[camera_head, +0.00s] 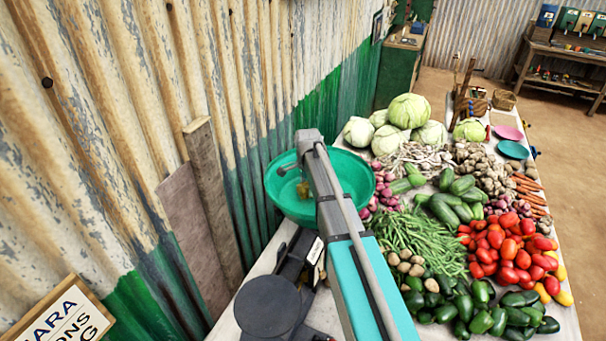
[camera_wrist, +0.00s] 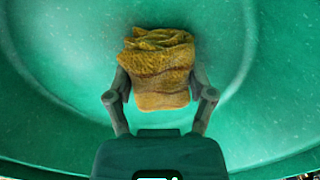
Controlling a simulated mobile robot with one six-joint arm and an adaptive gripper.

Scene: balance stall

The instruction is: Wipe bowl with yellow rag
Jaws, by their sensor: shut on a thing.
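The green bowl (camera_head: 345,168) stands at the left side of the table, beside the corrugated wall. Its inside fills most of the wrist view (camera_wrist: 60,80). My gripper (camera_wrist: 157,88) is shut on the crumpled yellow rag (camera_wrist: 158,55), which sits between the two fingers over the bowl's inner surface. In the head view, my arm crosses in front of the bowl and hides part of it, and a small bit of the yellow rag (camera_head: 302,190) shows inside the bowl. I cannot tell how firmly the rag touches the bowl.
Cabbages (camera_head: 408,111), red onions (camera_head: 384,187), green beans (camera_head: 418,240), tomatoes (camera_head: 508,247) and green peppers (camera_head: 480,318) crowd the table right of the bowl. A dark scale-like object (camera_head: 268,305) stands in front of it. The corrugated wall (camera_head: 240,90) is close on the left.

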